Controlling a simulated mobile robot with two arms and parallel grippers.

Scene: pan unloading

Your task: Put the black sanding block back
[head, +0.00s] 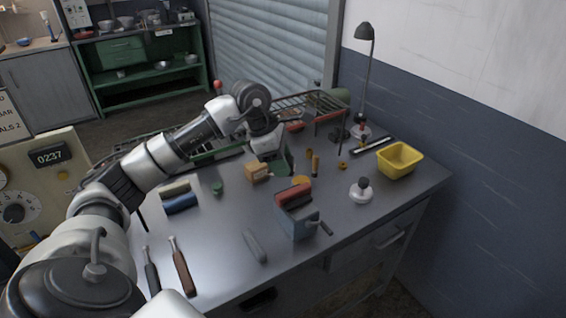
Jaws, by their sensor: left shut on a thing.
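My left gripper (277,146) reaches over the middle of the grey workbench (225,255), near the wire rack. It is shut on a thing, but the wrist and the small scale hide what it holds. I cannot clearly make out the black sanding block anywhere on the bench. A tan wooden block (258,172) lies just below the gripper, and a green object (285,163) is right beside it. A grey-blue box (298,224) with a red top stands nearer on the bench. My right gripper is not in view.
A yellow bin (400,158), a white-based knob (361,190) and a desk lamp (366,80) stand on the right. A blue roll (180,203) and handled tools (181,267) lie on the left. A wire rack (308,105) is at the back. The front middle is mostly clear.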

